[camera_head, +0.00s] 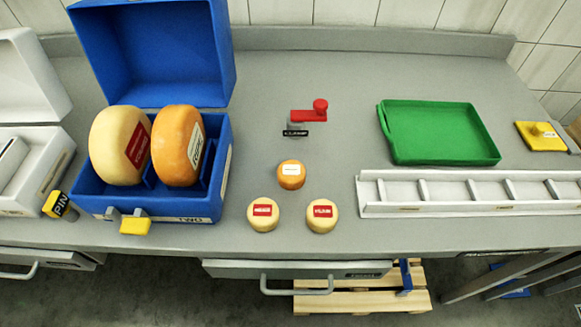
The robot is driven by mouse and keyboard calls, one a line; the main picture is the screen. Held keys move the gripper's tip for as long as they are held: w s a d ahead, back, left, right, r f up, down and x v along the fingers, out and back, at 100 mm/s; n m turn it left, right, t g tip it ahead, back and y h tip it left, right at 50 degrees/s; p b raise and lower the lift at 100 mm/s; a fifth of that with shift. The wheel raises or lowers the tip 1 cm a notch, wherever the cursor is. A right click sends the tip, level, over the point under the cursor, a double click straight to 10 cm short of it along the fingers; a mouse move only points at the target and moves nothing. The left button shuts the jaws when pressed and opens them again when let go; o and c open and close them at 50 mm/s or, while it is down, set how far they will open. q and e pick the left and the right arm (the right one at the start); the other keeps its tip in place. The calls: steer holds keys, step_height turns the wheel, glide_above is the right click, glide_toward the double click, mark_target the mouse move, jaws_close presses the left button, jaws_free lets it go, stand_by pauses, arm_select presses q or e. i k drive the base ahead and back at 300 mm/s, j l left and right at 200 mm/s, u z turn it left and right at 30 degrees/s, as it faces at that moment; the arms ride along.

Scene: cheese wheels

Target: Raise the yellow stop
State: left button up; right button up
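Several yellow parts show, and I cannot tell for sure which is the stop. A flat yellow plate with a small knob and a white label (541,136) lies at the far right, behind the right part of the white slotted rack (470,194). A yellow block (135,226) sits low on the front of the blue box (185,208), by grey brackets. A yellow tag marked PIN (57,205) is left of that box. Neither of my grippers is in view.
The blue box stands lid-up with two big cheese wheels (120,146) (178,146). Three small cheeses (291,174) (263,214) (321,215) stand mid-table. Grey table is clear between.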

mark_target(539, 136)
steer(key=z, duration=1.6)
steer(key=i+l, duration=0.1)
steer(key=l, duration=0.15)
